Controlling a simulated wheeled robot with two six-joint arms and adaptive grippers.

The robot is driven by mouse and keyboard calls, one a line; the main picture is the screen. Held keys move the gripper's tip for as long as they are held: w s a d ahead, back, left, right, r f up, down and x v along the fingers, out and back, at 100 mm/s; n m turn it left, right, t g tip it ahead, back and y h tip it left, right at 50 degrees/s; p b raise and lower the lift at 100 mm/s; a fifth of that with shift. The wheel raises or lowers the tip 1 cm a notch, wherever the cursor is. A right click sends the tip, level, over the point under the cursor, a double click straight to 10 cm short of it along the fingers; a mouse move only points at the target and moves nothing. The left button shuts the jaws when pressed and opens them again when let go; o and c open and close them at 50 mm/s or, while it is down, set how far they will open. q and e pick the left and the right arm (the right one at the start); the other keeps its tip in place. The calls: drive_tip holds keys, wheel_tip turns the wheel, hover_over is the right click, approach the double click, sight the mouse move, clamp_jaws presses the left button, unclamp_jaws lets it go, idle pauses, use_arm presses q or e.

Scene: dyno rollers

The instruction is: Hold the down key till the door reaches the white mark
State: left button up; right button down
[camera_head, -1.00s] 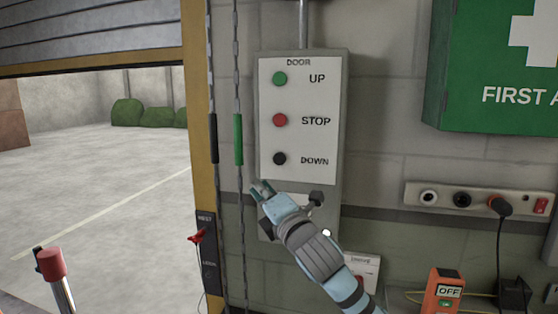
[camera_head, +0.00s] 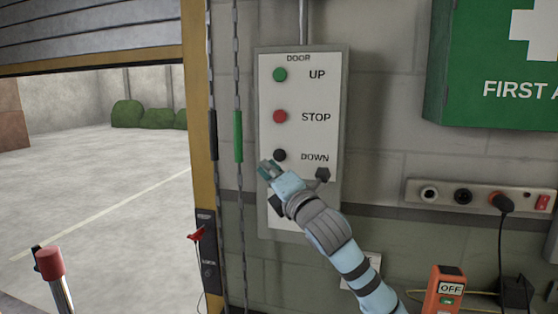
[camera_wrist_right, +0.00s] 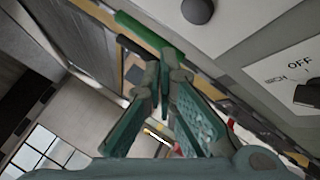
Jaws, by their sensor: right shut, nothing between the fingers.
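The door control panel (camera_head: 308,200) has a green UP key (camera_head: 279,75), a red STOP key (camera_head: 279,116) and a black DOWN key (camera_head: 279,155). My right gripper (camera_head: 265,168) is shut and empty, just below and left of the DOWN key. In the right wrist view a black round key (camera_wrist_right: 198,10) shows at the top, apart from the shut fingertips (camera_wrist_right: 166,62). The grey slatted door (camera_head: 90,32) hangs across the top left, its lower edge high above the floor. I cannot make out a white mark on the frame. My left gripper is not in view.
Two hanging chains with a black grip (camera_head: 213,135) and a green grip (camera_head: 238,137) are left of the panel. A rotary knob (camera_wrist_right: 307,93) marked OFF shows in the wrist view. A first aid box (camera_head: 495,70) and socket strip (camera_head: 480,196) are at right.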

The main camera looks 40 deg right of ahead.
sight(279, 155)
drive_tip(key=w+d+p, duration=0.1)
drive_tip(key=w+d, duration=0.1)
drive_tip(key=d, duration=0.1)
drive_tip(key=shift+d+p, duration=0.1)
drive_tip(key=shift+p, duration=0.25)
drive_tip(key=shift+w, duration=0.1)
idle(1.0)
drive_tip(key=shift+w+d+p, duration=0.2)
drive_tip(key=shift+d+p, duration=0.15)
drive_tip(key=shift+p, duration=0.3)
